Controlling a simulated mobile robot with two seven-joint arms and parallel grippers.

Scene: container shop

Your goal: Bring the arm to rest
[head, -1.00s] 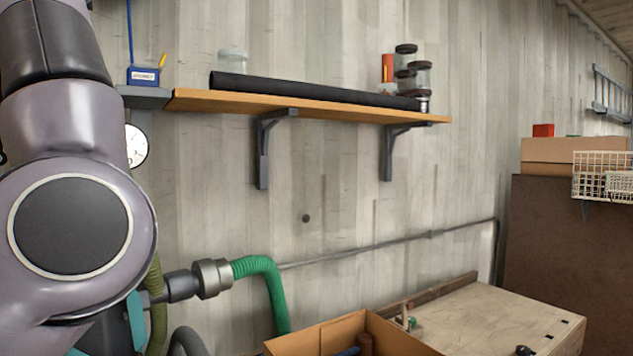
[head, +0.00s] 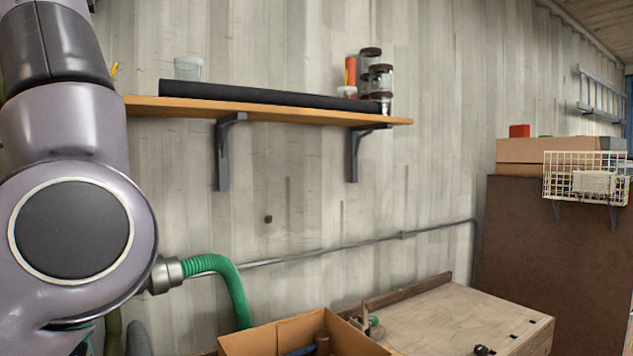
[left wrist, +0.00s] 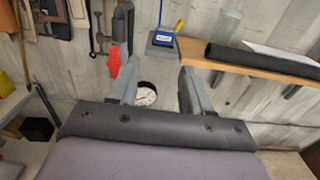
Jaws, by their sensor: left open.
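My left arm fills the left side of the head view, folded up close to the camera; its gripper is outside that view. In the left wrist view my left gripper (left wrist: 158,85) is open, its two grey fingers apart with nothing held between them. A round white dial (left wrist: 146,94) on the wall shows through the gap, well beyond the fingers. My right arm and gripper are in neither view.
A wooden wall shelf (head: 270,112) holds a black tube (head: 250,95) and stacked jars (head: 380,80). Below are an open cardboard box (head: 262,342), a wooden workbench (head: 450,325) and a green hose (head: 230,285). A brown cabinet (head: 530,260) stands right, with a wire basket (head: 585,177).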

